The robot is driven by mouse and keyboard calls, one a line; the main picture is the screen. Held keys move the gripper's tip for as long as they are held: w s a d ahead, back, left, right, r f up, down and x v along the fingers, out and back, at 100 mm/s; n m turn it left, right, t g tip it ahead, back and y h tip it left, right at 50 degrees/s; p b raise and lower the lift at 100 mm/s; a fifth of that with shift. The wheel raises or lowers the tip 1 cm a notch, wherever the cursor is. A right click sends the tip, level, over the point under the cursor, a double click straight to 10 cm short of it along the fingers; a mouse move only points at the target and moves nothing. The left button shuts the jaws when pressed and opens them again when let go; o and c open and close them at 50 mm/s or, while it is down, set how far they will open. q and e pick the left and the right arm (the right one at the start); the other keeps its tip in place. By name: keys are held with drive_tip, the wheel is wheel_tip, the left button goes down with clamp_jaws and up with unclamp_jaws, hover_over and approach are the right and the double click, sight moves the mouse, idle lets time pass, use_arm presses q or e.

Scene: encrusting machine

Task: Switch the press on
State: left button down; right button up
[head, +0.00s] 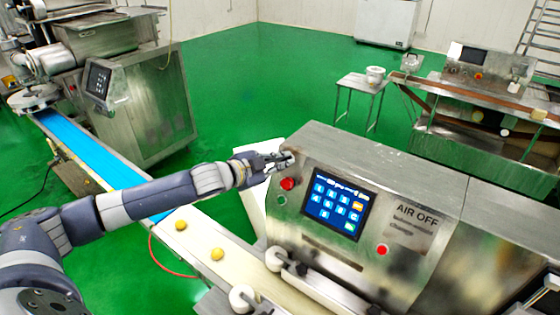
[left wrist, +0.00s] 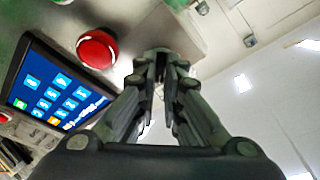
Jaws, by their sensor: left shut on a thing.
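The press (head: 390,190) is a metal machine in the head view, with a lit blue touch panel (head: 338,207) on its sloped front. A red button (head: 288,184) sits at its upper left, and another red button (head: 382,250) lies lower right. My left gripper (head: 287,160) is at the press's upper left corner, just above the first red button. My right gripper is not in view.
A conveyor (head: 195,238) with yellow dough balls (head: 217,254) runs below my left arm to the press. Another machine (head: 130,95) stands back left. A small table (head: 360,85) with a white bucket stands behind. Green floor is clear in the middle.

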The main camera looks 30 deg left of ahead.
use_arm(q)
drive_tip(key=shift+r, duration=0.1)
idle(0.3)
drive_tip(key=c, duration=1.7)
unclamp_jaws()
drive_tip(key=shift+v, duration=5.85)
drive_tip(key=shift+a, duration=0.1)
